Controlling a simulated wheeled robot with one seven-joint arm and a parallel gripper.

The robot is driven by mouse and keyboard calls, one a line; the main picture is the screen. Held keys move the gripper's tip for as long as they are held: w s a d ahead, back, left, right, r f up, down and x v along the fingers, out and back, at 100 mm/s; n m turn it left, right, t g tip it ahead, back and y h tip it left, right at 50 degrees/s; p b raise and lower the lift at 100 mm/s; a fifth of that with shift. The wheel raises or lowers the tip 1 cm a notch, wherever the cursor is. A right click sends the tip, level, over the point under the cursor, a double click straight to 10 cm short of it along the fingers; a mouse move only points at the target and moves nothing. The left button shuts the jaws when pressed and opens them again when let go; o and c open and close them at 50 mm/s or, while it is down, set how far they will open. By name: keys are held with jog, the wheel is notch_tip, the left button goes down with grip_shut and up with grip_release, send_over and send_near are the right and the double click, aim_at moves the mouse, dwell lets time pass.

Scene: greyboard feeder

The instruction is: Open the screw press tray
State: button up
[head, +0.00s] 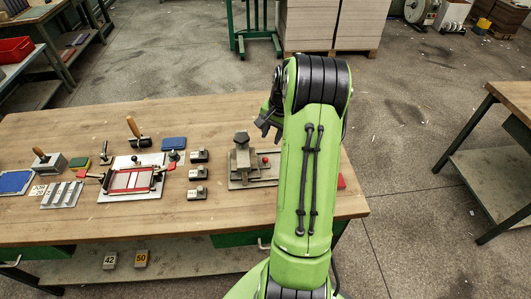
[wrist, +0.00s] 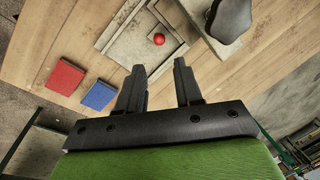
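The screw press (head: 241,160) stands on the wooden bench, right of its middle, with a dark knob on top and a grey base. A red ball knob (head: 265,160) sits at its right side, partly near my arm. In the wrist view the red ball (wrist: 159,39) lies on the flat grey tray (wrist: 140,48), beside the dark press knob (wrist: 229,20). My gripper (wrist: 158,85) is open and empty, its two fingers apart and pointing toward the tray, short of the ball. In the head view my gripper (head: 268,123) is partly hidden behind my arm.
A red block (wrist: 65,77) and a blue block (wrist: 99,95) lie on the bench left of my fingers. Several dark blocks (head: 198,173) stand left of the press. A clamp fixture (head: 132,181) is further left. Bare wood lies in front of the press.

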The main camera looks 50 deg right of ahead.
aim_at(266, 158)
jog(key=f, duration=0.4)
jog(key=w+f+b, duration=0.1)
jog(key=f, duration=0.3)
jog(key=w+f, duration=0.1)
jog(key=f, duration=0.3)
jog(key=shift+w+f, duration=0.2)
jog(key=shift+f, duration=0.2)
grip_shut()
